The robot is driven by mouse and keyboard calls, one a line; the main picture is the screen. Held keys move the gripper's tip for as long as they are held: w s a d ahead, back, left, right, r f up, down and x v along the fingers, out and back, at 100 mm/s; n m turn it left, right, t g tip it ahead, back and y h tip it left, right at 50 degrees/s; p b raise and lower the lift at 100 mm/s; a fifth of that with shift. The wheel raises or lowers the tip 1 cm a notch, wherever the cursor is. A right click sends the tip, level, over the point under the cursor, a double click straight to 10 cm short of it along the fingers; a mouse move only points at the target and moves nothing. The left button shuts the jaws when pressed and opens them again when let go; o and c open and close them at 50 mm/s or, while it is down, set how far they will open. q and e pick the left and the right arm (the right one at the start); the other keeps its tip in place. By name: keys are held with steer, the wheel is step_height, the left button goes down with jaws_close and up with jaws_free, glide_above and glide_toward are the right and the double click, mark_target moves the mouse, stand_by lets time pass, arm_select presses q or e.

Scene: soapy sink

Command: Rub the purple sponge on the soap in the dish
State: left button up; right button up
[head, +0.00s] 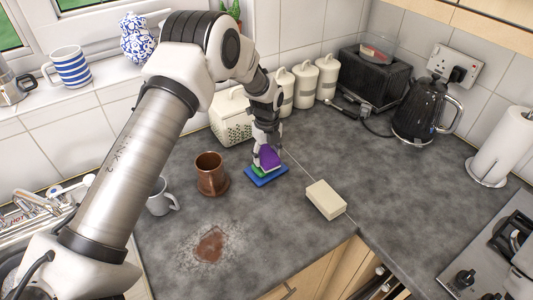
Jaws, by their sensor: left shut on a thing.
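My left gripper (266,150) points down and is shut on the purple sponge (270,158). The sponge is over the blue dish (266,178) on the grey worktop. A green soap (260,170) shows in the dish just below and beside the sponge. The sponge seems very close to the soap, but I cannot tell whether they touch. The gripper hides part of the sponge and the soap. My right gripper is not in view.
A brown mug (211,174) stands left of the dish, with a grey mug (160,197) further left. A cream block (326,199) lies to the right. A brown stain (209,245) marks the front worktop. White canisters (303,88) and a black kettle (427,110) stand behind.

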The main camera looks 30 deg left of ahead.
arm_select(q)
steer(key=shift+s+d+r, duration=0.15)
steer(key=shift+s+r, duration=0.15)
steer(key=shift+s, duration=0.05)
steer(key=shift+w+f, duration=0.2)
steer(key=shift+w, duration=0.1)
steer(key=shift+s, duration=0.15)
steer(key=shift+f, duration=0.25)
steer(key=shift+f, duration=0.25)
stand_by(0.9)
